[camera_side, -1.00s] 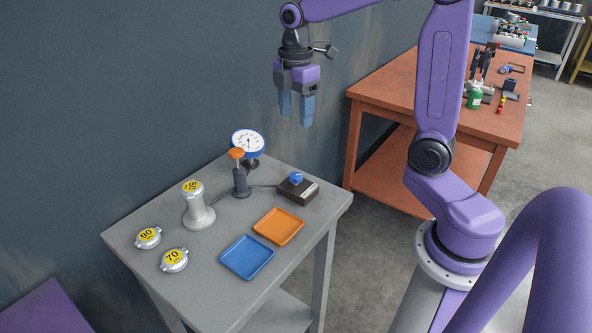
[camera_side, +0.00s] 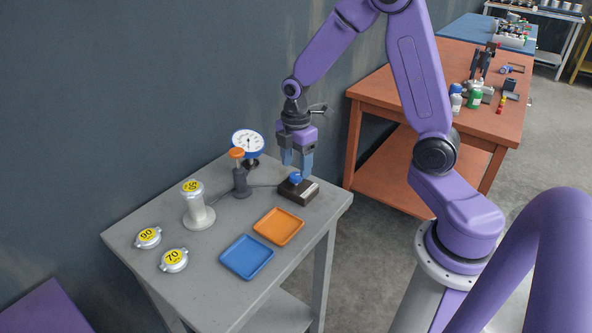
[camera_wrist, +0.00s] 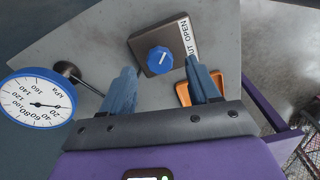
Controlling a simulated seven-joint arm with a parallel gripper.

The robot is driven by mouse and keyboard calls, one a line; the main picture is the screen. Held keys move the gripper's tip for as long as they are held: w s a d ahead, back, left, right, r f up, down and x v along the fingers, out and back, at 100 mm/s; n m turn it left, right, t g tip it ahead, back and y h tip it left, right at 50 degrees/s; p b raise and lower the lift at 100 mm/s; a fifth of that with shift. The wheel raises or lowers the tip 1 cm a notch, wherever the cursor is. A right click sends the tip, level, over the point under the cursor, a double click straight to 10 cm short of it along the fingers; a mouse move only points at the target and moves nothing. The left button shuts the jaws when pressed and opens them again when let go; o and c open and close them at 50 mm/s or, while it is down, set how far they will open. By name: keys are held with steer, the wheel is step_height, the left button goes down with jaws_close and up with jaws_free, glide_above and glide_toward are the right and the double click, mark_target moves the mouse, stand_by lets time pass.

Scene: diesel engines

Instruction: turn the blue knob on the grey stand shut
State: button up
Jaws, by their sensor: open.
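The blue knob (camera_side: 296,178) sits on a dark block (camera_side: 304,195) at the right back of the grey table. In the wrist view the knob (camera_wrist: 159,60) has a white pointer line slanting up and right. The block's white label (camera_wrist: 185,36) reads "OPEN" at its upper end and "UT" below, its lower end hidden by a finger. My gripper (camera_side: 297,168) is open and points down just over the block, its fingers on either side of the knob.
A dial gauge (camera_side: 248,143) and an orange-topped valve (camera_side: 240,177) stand left of the block. A white post with a yellow cap (camera_side: 197,212), two round caps, a blue tray (camera_side: 247,257) and an orange tray (camera_side: 278,227) share the table (camera_side: 205,265).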

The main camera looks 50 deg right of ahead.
mark_target(296, 178)
steer(key=shift+f, duration=1.4)
steer(key=c, duration=1)
steer(key=shift+c, duration=0.2)
